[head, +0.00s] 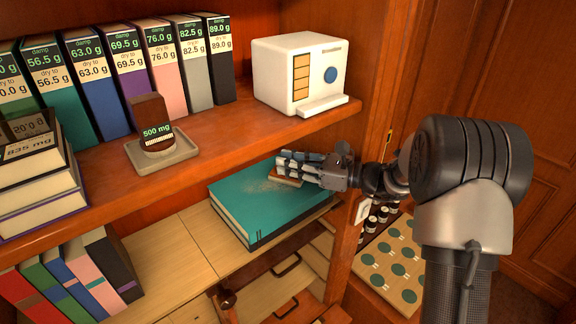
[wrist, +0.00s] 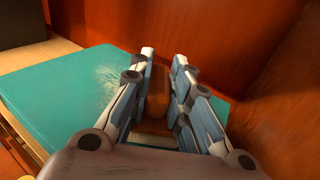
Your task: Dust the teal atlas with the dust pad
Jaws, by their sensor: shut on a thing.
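The teal atlas (head: 265,205) lies flat on the lower wooden shelf, with a pale dusty patch on its cover. The patch also shows on the atlas in the wrist view (wrist: 75,90). My gripper (head: 285,168) reaches in from the right, over the atlas's far right part. In the wrist view my gripper (wrist: 165,85) is shut on the brown handle of the dust pad (wrist: 156,92). The pad appears at the cover's surface, but the fingers hide much of it and I cannot tell whether it touches.
Above is a shelf with labelled binders (head: 122,85), a brown block on a small tray (head: 165,157), and a white box device (head: 300,72). Books (head: 75,280) stand at lower left. A wooden upright (head: 372,150) stands close by my arm. Bare shelf (head: 195,240) lies left of the atlas.

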